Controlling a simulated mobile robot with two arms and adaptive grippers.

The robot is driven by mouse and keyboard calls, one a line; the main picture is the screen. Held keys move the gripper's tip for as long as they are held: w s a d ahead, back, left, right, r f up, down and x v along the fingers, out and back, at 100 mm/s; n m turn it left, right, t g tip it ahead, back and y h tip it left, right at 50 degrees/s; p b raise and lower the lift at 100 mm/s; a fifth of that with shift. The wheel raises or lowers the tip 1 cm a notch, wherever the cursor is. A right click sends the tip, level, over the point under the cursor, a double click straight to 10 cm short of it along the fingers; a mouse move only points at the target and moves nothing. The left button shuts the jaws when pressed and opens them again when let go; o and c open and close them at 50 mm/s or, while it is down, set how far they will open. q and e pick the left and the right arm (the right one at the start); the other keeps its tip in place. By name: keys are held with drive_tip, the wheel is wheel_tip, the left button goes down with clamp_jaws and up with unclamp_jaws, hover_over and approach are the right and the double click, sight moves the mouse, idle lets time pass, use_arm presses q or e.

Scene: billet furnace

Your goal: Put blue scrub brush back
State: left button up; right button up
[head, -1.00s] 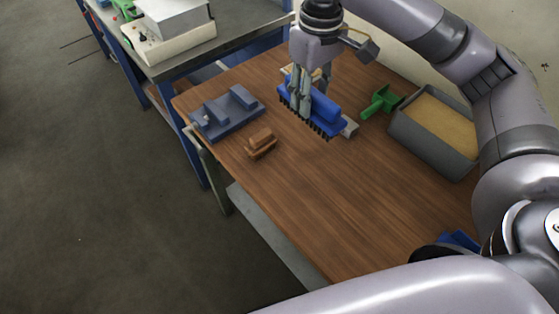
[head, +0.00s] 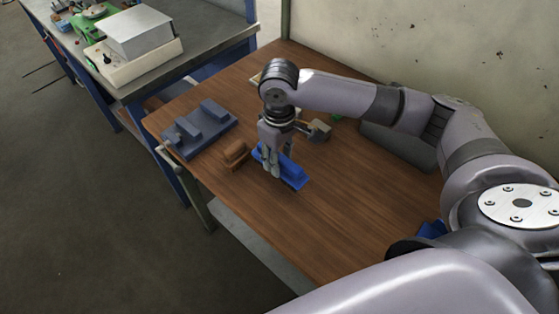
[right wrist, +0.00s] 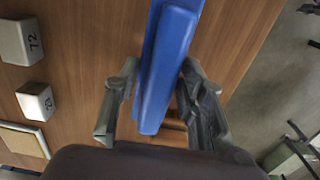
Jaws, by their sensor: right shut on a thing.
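The blue scrub brush (head: 292,174) is between the fingers of my right gripper (head: 272,172), which is shut on it. It is over the wooden table, just right of a small brown brush-like block (head: 235,153). I cannot tell whether it touches the tabletop. In the right wrist view the blue brush (right wrist: 166,70) runs lengthwise between the two fingers of the right gripper (right wrist: 157,85). Its bristles are hidden there. My left gripper is not in view.
A blue-grey holder (head: 201,132) with raised blocks sits at the table's left. A grey bin (head: 400,145) is partly behind my arm. Numbered blocks (right wrist: 20,42) show in the right wrist view. The wooden table (head: 335,215) is clear toward its front.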

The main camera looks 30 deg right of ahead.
sight(280, 156)
drive_tip(key=shift+f, duration=1)
drive_tip(key=o, duration=1)
drive_tip(key=shift+f, duration=0.1)
wheel_tip(280, 156, up, 12)
drive_tip(key=shift+r+b, duration=0.15)
drive_tip(key=shift+b, duration=0.4)
